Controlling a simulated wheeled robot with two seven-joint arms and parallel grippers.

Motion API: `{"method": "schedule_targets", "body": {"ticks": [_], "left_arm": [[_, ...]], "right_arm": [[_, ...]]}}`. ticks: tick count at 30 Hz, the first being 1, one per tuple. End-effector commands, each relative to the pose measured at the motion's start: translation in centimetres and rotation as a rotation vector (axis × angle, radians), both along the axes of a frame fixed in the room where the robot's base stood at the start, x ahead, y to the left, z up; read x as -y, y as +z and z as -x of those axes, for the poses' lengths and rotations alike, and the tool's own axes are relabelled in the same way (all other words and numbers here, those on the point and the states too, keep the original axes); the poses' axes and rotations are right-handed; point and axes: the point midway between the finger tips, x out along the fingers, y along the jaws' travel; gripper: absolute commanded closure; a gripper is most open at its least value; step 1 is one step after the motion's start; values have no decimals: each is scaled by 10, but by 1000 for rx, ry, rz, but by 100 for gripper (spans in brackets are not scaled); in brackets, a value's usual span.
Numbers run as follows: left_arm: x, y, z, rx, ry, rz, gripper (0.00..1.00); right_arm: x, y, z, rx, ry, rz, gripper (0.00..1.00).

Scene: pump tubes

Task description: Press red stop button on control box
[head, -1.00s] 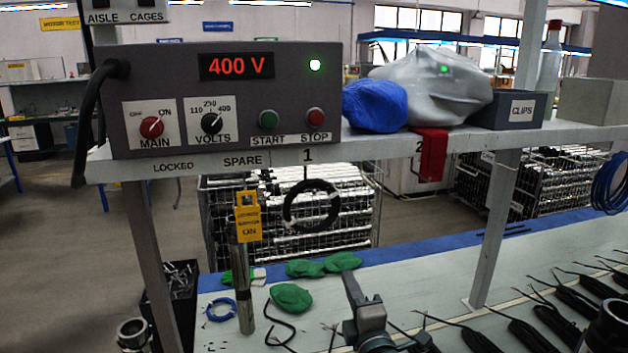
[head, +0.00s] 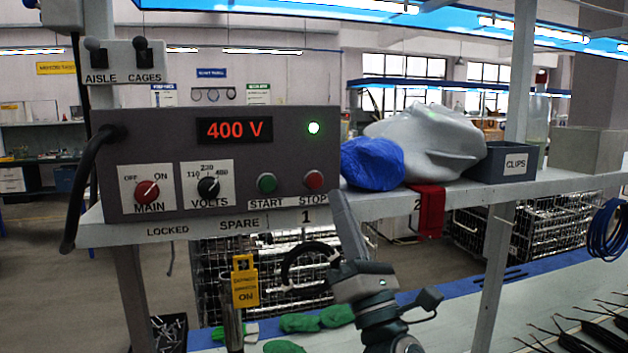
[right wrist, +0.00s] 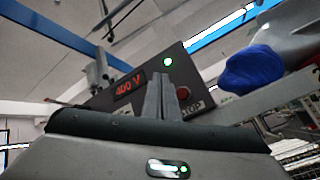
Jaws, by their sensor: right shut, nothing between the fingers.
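The grey control box (head: 285,185) stands on the shelf, with its display reading 400 V and a green lamp lit. The red stop button (head: 314,179) is at its right end, beside the green start button (head: 267,183). My right gripper (head: 338,196) is shut and empty, fingers pointing up, just right of and below the stop button in the head view. In the right wrist view its fingers (right wrist: 166,78) point toward the box (right wrist: 100,95), and the stop button (right wrist: 183,93) shows right beside them. Contact cannot be seen. My left gripper is out of view.
A blue bundle (head: 373,162), a grey plastic-covered heap (head: 430,140) and a CLIPS bin (head: 505,162) stand right of the box. A red cloth (head: 428,208) hangs over the shelf edge (head: 400,202). A yellow tag (head: 245,280) and a black coil (head: 300,262) hang below.

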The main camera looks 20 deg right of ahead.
Motion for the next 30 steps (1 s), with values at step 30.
{"method": "schedule_targets", "body": {"ticks": [30], "left_arm": [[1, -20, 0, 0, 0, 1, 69]], "right_arm": [[-2, -1, -46, 4, -3, 4, 100]]}}
